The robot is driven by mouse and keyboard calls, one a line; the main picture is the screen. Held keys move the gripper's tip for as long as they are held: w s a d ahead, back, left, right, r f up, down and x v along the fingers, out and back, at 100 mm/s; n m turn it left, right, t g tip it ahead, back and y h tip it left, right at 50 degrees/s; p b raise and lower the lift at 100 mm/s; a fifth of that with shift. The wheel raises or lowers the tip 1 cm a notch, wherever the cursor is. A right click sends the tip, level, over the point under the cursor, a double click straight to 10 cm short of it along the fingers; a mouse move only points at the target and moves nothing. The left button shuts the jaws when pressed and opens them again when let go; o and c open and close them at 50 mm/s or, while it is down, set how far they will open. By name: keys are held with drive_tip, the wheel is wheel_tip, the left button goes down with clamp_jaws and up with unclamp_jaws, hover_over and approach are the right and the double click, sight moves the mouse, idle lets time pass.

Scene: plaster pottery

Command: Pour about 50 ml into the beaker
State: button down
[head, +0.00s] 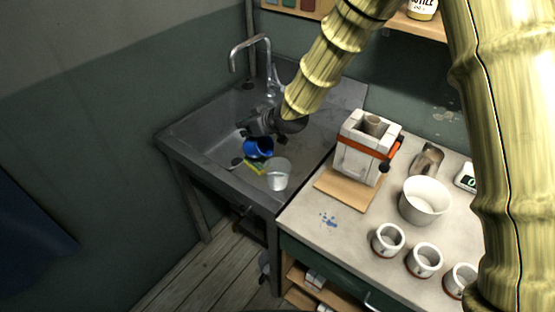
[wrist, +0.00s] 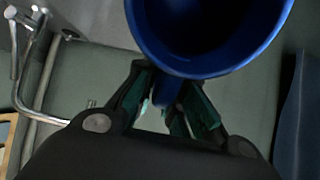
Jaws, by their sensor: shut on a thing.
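My gripper (head: 262,127) is shut on a blue mug-like vessel (head: 258,147) above the front part of the sink unit. In the wrist view the fingers (wrist: 168,108) close around a narrow blue part, probably the handle, below the vessel's round rim (wrist: 208,70). The vessel looks tilted in the head view. Its inside is dark, so I cannot tell how much it holds. A pale translucent beaker (head: 278,174) stands upright just to the right and in front of it, on the sink's front ledge. Its fill level is too small to read.
A yellow-green item (head: 255,167) lies beside the beaker. The tap (head: 262,62) stands behind. On the right worktop are a white block-like device (head: 362,150), a white bowl (head: 424,201), several white cups (head: 388,240) and a scale (head: 466,177). Blue spots (head: 328,220) mark the worktop.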

drive_tip(key=shift+w+a+f+g+h+p, duration=0.2)
drive_tip(key=shift+g+h+p, duration=0.3)
drive_tip(key=shift+p, duration=0.65)
drive_tip(key=shift+w+f, duration=0.1)
drive_tip(key=shift+f, duration=0.25)
drive_tip(key=shift+w+a+r+g+h+p, duration=0.15)
drive_tip(key=shift+a+r+g+h+p, duration=0.2)
drive_tip(key=shift+p, duration=0.45)
drive_tip(key=w+a+f+g+h+p, duration=0.1)
drive_tip(key=g+h+p, duration=0.1)
drive_tip(key=p, duration=0.2)
drive_tip(key=shift+w+a+f, duration=0.25)
drive_tip(key=shift+w+f, duration=0.05)
drive_tip(key=shift+w, duration=0.05)
drive_tip(key=shift+a, duration=0.1)
